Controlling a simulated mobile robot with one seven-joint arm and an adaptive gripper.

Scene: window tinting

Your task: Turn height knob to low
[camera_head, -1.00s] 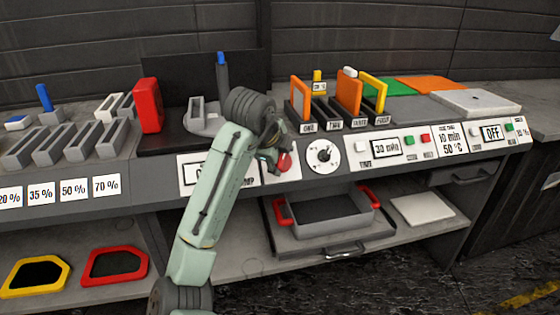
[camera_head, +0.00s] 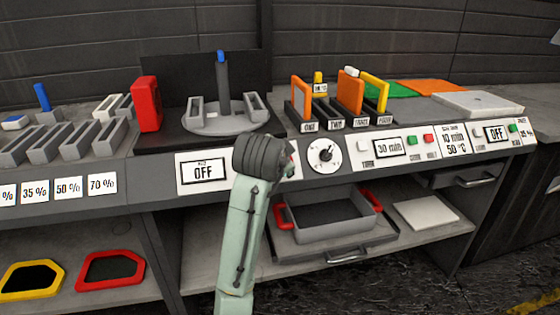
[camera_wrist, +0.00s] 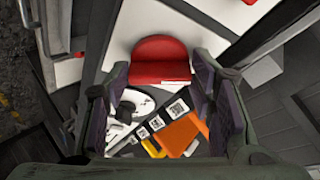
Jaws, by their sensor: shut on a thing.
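A red knob (camera_wrist: 160,60) with a flat face sits on a white panel, at the top middle of the wrist view. My gripper (camera_wrist: 160,85) has one finger on each side of it and is shut on it. In the head view my wrist hides most of the knob and the fingers. The white round dial (camera_head: 323,155) with a dark pointer is just right of my wrist on the front panel. No label naming the height knob can be read, and the knob's setting cannot be told.
Several slots with orange and yellow frames (camera_head: 300,97) stand behind the dial. A grey tray (camera_head: 325,220) with red handles is on the shelf below.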

